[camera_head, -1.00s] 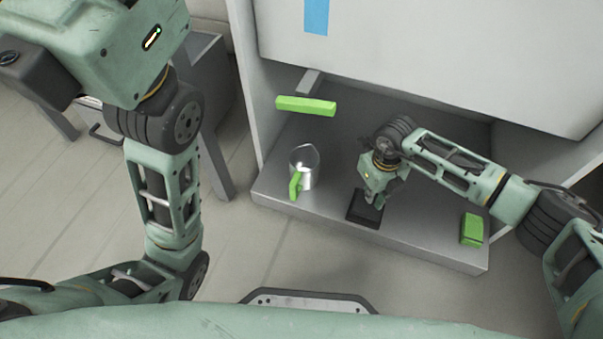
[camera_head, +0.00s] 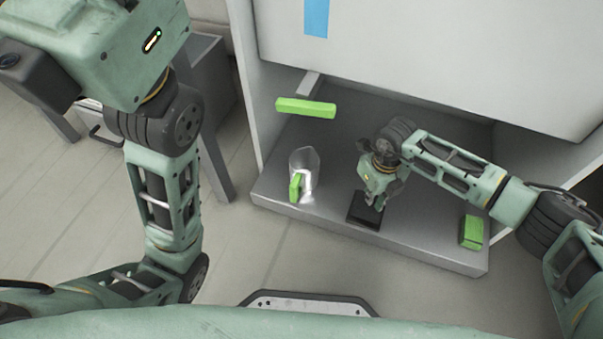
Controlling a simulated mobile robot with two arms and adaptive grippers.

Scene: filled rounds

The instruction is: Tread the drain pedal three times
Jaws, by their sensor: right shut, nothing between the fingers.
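A black square pad (camera_head: 357,212), which looks like the drain pedal, lies on the low grey platform near its front edge. My right gripper (camera_head: 377,205) is shut and empty, pointing down at the pad. Its fingertips are over the pad's right part and hide some of it. I cannot tell whether they touch it.
A green bar (camera_head: 305,107) on a grey stem is behind the vessel. A green block (camera_head: 472,232) is at the platform's right front. A large light panel (camera_head: 430,50) with a blue strip overhangs the back. A grey table (camera_head: 205,100) stands at the left.

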